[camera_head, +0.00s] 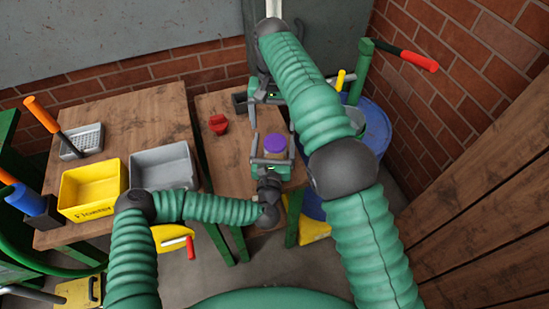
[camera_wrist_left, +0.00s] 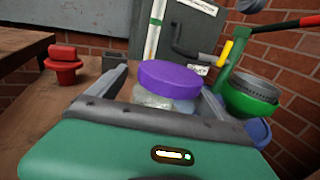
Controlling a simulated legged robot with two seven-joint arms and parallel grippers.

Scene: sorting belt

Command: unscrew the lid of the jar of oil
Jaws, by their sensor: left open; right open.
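The jar of oil, its glass body (camera_wrist_left: 165,102) pale, wears a purple lid (camera_head: 275,143) and stands upright on the narrow wooden table. The lid also shows large in the left wrist view (camera_wrist_left: 170,74). My left gripper (camera_head: 271,148) is open at the near side of the jar, with one finger on each side of it. Whether the fingers touch the glass is hard to tell. My right gripper (camera_head: 268,112) is open and empty, just beyond the jar, with its arm arching over from the right. The lower jar is partly hidden by my left gripper.
A red knob-like part (camera_head: 218,124) stands left of the jar on the narrow table (camera_head: 222,160). A yellow bin (camera_head: 92,190) and a grey bin (camera_head: 163,167) are on the left table. A blue barrel (camera_head: 376,130) and a red-handled lever (camera_head: 405,54) are at right.

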